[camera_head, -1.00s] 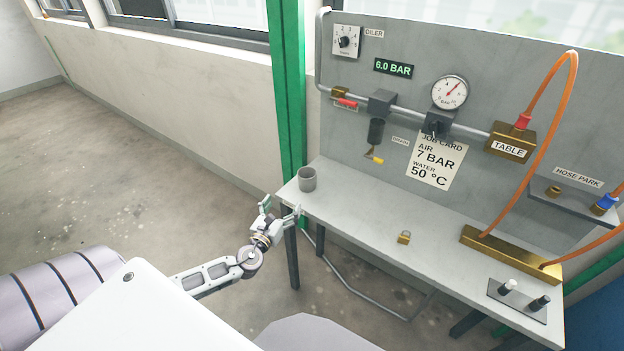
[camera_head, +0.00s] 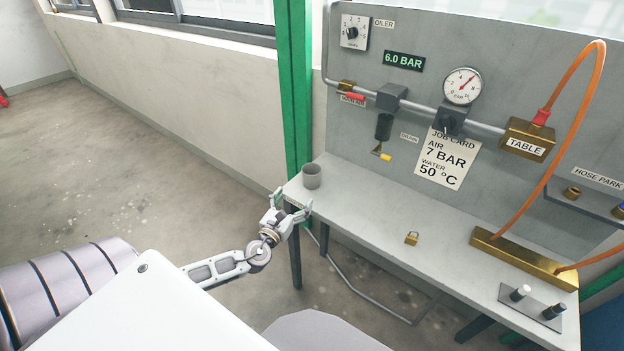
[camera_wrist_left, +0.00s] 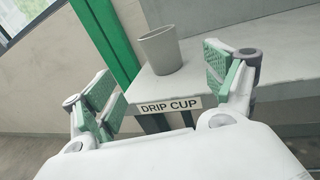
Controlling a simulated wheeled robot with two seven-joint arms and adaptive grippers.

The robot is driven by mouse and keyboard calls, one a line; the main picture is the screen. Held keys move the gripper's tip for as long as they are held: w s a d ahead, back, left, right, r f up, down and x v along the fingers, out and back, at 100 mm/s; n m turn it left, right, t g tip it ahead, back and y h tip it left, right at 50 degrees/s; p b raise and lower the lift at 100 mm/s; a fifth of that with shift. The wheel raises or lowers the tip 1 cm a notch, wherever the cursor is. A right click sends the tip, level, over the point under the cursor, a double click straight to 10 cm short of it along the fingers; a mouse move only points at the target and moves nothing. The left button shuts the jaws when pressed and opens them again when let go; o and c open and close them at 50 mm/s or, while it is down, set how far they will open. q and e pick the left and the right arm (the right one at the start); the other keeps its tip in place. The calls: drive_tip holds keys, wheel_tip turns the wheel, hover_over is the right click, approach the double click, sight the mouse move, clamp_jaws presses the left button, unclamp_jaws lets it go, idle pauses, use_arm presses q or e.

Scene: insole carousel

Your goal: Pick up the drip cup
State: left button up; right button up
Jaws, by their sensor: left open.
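The drip cup (camera_head: 311,176) is a small grey cup standing upright at the left end of the grey bench (camera_head: 372,212). In the left wrist view the drip cup (camera_wrist_left: 160,50) stands above a "DRIP CUP" label (camera_wrist_left: 171,105) on the bench edge. My left gripper (camera_head: 292,200) is open and empty at the bench's left front edge, just short of the cup. In the left wrist view its two green-padded fingers (camera_wrist_left: 168,84) are spread, with the cup beyond and between them, untouched. My right gripper is not in view.
A brass padlock (camera_head: 412,238) lies mid-bench. A brass block (camera_head: 520,262) with orange hoses and a plate with two knobs (camera_head: 531,305) are at the right. A drain valve (camera_head: 383,128) hangs on the panel behind. A green post (camera_head: 296,95) rises behind the cup.

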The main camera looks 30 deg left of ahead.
sight(307, 180)
use_arm(q)
drive_tip(key=w, duration=0.4)
drive_tip(key=shift+w+a, duration=0.1)
drive_tip(key=shift+a, duration=0.2)
drive_tip(key=shift+w, duration=0.55)
drive_tip(key=shift+w+a, duration=0.15)
drive_tip(key=shift+w, duration=0.5)
drive_tip(key=shift+w+a, duration=0.1)
drive_tip(key=shift+w, duration=0.9)
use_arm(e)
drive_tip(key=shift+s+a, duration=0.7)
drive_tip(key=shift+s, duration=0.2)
